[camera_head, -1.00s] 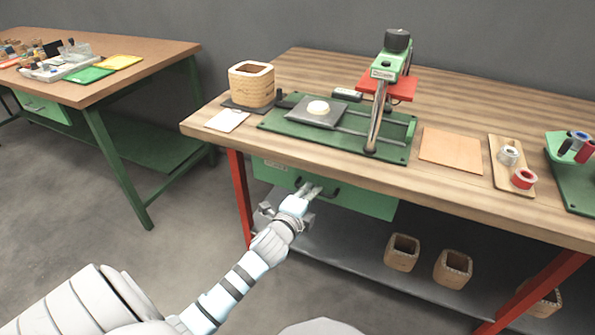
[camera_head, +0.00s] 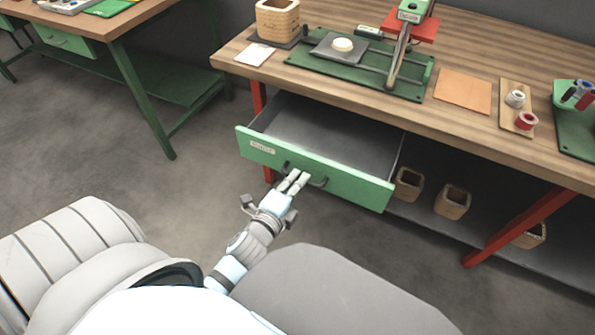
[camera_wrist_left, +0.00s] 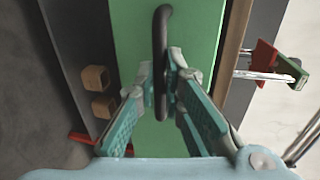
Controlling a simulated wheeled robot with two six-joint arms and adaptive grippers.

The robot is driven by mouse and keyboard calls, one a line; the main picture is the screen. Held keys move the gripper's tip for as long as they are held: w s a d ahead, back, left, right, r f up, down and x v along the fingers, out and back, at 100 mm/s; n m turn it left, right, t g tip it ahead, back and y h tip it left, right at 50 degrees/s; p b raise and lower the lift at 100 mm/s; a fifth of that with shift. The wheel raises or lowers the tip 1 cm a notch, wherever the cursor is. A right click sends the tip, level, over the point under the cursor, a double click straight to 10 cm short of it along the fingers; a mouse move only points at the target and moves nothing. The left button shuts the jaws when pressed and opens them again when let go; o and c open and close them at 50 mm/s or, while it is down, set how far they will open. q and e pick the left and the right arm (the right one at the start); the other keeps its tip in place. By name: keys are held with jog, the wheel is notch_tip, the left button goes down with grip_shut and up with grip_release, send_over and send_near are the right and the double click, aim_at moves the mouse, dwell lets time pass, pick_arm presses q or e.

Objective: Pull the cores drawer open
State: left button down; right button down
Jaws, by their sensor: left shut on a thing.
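The cores drawer (camera_head: 345,179) has a green front and stands well out from under the wooden workbench. Its grey inside shows and looks empty where visible. A small label (camera_head: 262,147) is on the left of its front. My left gripper (camera_head: 296,179) is at the front, shut on the dark drawer handle (camera_head: 318,183). In the left wrist view the fingers (camera_wrist_left: 164,88) close around the handle bar (camera_wrist_left: 160,50), with the green front (camera_wrist_left: 200,30) behind it. My right gripper is not in view.
The workbench (camera_head: 465,125) carries a green winding fixture (camera_head: 400,85), a wooden coil core (camera_head: 278,20) and tape rolls (camera_head: 526,121). Several hollow wooden cores (camera_head: 452,202) stand on the shelf below, right of the drawer. Another bench (camera_head: 120,25) is at left. The floor left of the drawer is clear.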

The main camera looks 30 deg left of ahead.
pick_arm(q)
jog(key=c, duration=1.7)
grip_release()
jog(key=shift+s, duration=0.1)
jog(key=v, duration=1.1)
jog(key=shift+s+r, duration=0.15)
jog(key=shift+s, duration=0.25)
